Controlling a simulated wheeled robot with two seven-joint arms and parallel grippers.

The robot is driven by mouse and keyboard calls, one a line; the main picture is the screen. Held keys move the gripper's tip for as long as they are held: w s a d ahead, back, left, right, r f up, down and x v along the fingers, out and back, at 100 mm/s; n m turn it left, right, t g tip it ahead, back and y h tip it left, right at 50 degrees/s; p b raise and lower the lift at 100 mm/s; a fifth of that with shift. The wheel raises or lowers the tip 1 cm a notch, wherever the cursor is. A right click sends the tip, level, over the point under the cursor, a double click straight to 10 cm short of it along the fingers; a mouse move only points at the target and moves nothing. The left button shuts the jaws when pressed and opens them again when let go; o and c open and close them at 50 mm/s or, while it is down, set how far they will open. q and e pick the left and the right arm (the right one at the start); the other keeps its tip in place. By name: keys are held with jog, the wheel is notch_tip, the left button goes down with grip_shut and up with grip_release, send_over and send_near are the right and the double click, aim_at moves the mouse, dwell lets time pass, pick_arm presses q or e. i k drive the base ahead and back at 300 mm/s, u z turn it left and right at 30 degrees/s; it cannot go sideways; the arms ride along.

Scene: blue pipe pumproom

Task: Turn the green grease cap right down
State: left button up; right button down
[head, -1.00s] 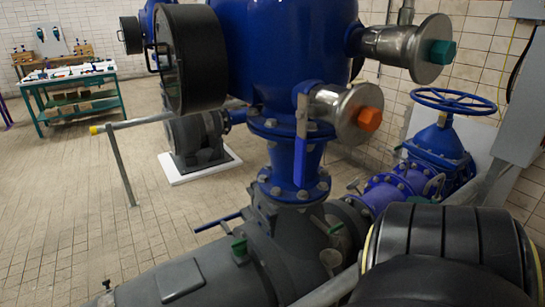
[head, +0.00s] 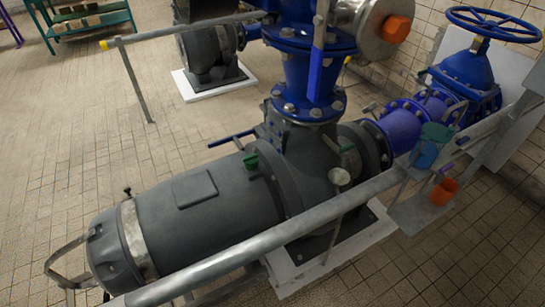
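A green-topped cup (head: 426,152) with a blue-green body is on a small grey bracket (head: 418,213) beyond the rail, at the right of the head view. An orange cup (head: 443,191) is close to it, lower and to the right. A green lever-like piece (head: 250,162) sits on the dark grey pump body. I cannot tell for sure which green part is the grease cap, or how far any cap is turned. Neither of my grippers is in view.
A grey rail (head: 275,237) crosses the front. Behind it are the dark grey pump (head: 190,215), a blue pipe (head: 312,75), an orange hexagonal cap (head: 397,29) and a blue handwheel (head: 492,23). Tiled floor (head: 60,180) is open at left.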

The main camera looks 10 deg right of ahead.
aim_at(250, 161)
jog(key=z, duration=1.85)
jog(key=i, duration=1)
jog(key=u, duration=2.4)
